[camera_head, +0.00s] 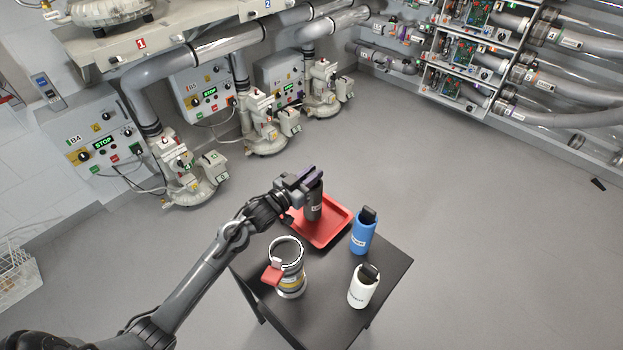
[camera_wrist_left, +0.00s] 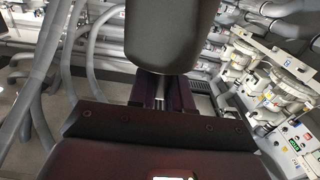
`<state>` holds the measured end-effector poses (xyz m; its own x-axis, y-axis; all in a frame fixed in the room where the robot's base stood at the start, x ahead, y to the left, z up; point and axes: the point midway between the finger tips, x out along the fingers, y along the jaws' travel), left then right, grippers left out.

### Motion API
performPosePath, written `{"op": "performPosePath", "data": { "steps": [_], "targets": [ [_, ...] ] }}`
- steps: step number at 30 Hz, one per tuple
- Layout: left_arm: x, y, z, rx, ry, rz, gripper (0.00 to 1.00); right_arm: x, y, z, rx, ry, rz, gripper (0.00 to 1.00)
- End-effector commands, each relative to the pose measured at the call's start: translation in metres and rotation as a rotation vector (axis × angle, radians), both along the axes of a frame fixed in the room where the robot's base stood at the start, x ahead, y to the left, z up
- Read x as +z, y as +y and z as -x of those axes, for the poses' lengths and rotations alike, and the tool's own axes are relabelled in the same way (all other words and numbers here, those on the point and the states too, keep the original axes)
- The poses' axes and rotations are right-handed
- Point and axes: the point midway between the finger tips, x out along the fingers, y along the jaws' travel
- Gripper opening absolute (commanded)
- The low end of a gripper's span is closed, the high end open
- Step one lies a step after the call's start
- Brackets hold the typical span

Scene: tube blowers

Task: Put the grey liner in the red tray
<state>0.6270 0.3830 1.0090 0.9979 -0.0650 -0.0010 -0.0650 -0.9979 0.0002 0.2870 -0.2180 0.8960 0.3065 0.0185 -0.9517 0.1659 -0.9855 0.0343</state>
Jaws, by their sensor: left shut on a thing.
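The grey liner (camera_head: 313,208) is a dark upright cylinder with a small white label. In the head view it appears over the red tray (camera_head: 330,233), at the back of a small black table. My left gripper (camera_head: 312,177) is at its top, shut on it. I cannot tell whether the liner's base touches the tray floor. In the left wrist view a dark rounded shape, likely the liner (camera_wrist_left: 168,35), fills the top middle, beyond the gripper's fingers (camera_wrist_left: 165,90). My right gripper is not in view.
A blue container (camera_head: 362,236) and a white container (camera_head: 362,290) stand on the black table (camera_head: 325,308), right and front of the tray. A metal canister (camera_head: 290,268) with a red-handled clamp stands at left. Machines line the back wall. The grey floor is open.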

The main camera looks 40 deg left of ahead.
Motion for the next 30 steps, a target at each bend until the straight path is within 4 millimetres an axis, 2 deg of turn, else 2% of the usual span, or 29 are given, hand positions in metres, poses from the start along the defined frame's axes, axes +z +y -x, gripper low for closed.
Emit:
{"op": "performPosePath", "data": {
  "steps": [3,16,17,21,30],
  "targets": [
    [-0.012,-0.0002,0.0,0.0,-0.001,0.001,0.0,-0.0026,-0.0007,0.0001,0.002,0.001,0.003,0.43],
    [-0.0164,-0.0004,-0.0001,-0.001,-0.002,0.0,0.0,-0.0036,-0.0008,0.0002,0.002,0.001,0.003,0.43],
    [-0.0158,-0.0004,0.0,-0.001,-0.001,0.0,0.23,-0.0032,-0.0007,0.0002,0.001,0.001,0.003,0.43],
    [-0.0157,-0.0004,0.0,-0.001,-0.001,0.0,0.44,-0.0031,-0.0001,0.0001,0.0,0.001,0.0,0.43],
    [-0.0146,-0.0003,0.0,-0.001,-0.001,0.0,0.44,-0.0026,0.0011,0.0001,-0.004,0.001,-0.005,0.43]
  ]
}}
